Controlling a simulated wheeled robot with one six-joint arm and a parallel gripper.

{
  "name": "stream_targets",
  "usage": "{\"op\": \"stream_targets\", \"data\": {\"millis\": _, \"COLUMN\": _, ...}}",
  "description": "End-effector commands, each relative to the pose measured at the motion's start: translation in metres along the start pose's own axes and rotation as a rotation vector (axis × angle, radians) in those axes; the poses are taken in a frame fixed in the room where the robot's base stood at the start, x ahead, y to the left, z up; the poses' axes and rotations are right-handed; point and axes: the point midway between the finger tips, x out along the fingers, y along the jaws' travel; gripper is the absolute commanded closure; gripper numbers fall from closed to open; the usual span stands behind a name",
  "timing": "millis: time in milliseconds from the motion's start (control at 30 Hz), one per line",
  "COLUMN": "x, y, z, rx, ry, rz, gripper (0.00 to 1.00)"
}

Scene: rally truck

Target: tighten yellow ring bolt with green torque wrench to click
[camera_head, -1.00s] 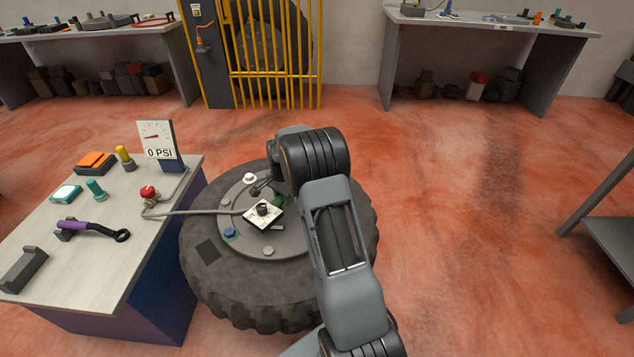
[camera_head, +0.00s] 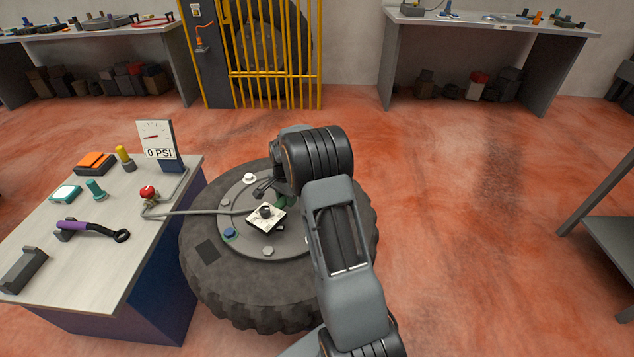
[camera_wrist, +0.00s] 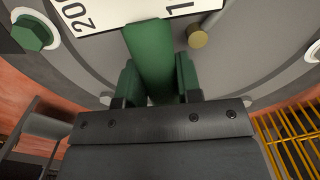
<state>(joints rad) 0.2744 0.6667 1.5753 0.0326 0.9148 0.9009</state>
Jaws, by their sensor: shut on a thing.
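My gripper (camera_wrist: 157,84) is shut on the green handle of the torque wrench (camera_wrist: 150,45), which runs up between the jaws in the wrist view. The wrench's white dial plate (camera_head: 259,222) lies over the hub of the tyre, with a dark round piece on it. Part of the dial, with numbers, also shows in the wrist view (camera_wrist: 110,13). In the head view my arm hides most of the handle and the hub's right side. No yellow ring bolt can be clearly made out; whatever is under the dial is hidden.
The tyre (camera_head: 215,280) lies flat. Its hub carries a white-ringed bolt (camera_head: 249,179), a blue bolt (camera_head: 229,232) and a grey bolt (camera_head: 268,251). A bench (camera_head: 100,270) at left holds a purple-handled wrench (camera_head: 80,226) and a 0 PSI gauge (camera_head: 155,138). A hose (camera_head: 190,213) reaches toward the hub.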

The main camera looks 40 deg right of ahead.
Motion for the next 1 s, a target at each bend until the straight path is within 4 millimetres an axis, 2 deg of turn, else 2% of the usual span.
{"op": "stream_targets", "data": {"millis": 100, "x": 0.0, "y": 0.0, "z": 0.001, "rx": 0.0, "ry": -0.001, "rz": 0.0, "gripper": 1.0}}
{"op": "stream_targets", "data": {"millis": 133, "x": 0.0, "y": 0.0, "z": 0.001, "rx": 0.0, "ry": -0.002, "rz": 0.001, "gripper": 0.67}}
{"op": "stream_targets", "data": {"millis": 267, "x": 0.001, "y": 0.0, "z": 0.001, "rx": 0.0, "ry": -0.003, "rz": 0.002, "gripper": 0.54}}
{"op": "stream_targets", "data": {"millis": 567, "x": 0.002, "y": 0.0, "z": 0.001, "rx": 0.001, "ry": 0.0, "rz": 0.004, "gripper": 0.53}}
{"op": "stream_targets", "data": {"millis": 1000, "x": 0.02, "y": 0.0, "z": 0.003, "rx": 0.0, "ry": 0.083, "rz": 0.034, "gripper": 0.53}}
